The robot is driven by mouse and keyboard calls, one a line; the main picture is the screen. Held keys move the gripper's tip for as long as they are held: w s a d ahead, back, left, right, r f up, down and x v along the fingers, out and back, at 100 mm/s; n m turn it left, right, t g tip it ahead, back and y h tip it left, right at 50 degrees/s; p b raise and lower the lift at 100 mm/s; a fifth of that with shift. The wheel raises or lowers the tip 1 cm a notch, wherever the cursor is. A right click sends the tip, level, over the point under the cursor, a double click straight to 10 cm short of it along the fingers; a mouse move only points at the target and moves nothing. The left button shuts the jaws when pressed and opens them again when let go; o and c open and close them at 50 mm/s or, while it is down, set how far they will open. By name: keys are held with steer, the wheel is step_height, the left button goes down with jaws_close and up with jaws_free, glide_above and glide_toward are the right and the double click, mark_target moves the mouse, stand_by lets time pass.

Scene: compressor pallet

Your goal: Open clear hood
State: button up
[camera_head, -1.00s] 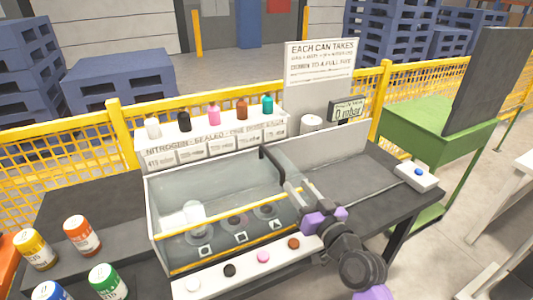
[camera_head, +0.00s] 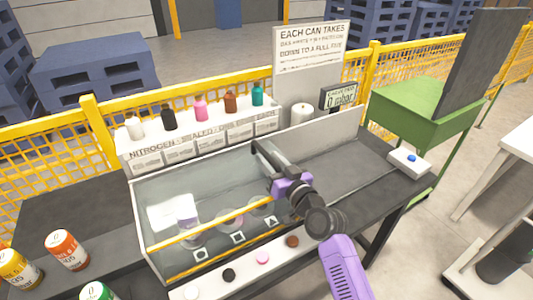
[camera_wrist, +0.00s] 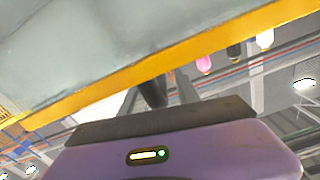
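The clear hood (camera_head: 205,180) is a see-through box over a tray, with yellow strips along its front. It looks closed. Round wells with white markers show through and below it. My gripper (camera_head: 268,158), with a purple body, is at the hood's right end, its dark fingers pointing up and left near a dark bar there. In the wrist view the hood's yellow strip (camera_wrist: 180,60) crosses just beyond my gripper (camera_wrist: 160,92). A dark rod-like piece shows between the finger shapes; whether they press on it is unclear.
Several coloured bottles (camera_head: 200,108) stand on a white labelled shelf behind the hood. Cans (camera_head: 66,250) stand at the left front. Coloured buttons (camera_head: 262,258) line the front edge. A box with a blue button (camera_head: 410,160) is at right. The dark bench right of the hood is mostly clear.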

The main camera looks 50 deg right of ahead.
steer(key=shift+x, duration=1)
steer(key=shift+c, duration=0.2)
jaws_close()
steer(key=shift+a, duration=0.15)
stand_by(0.4)
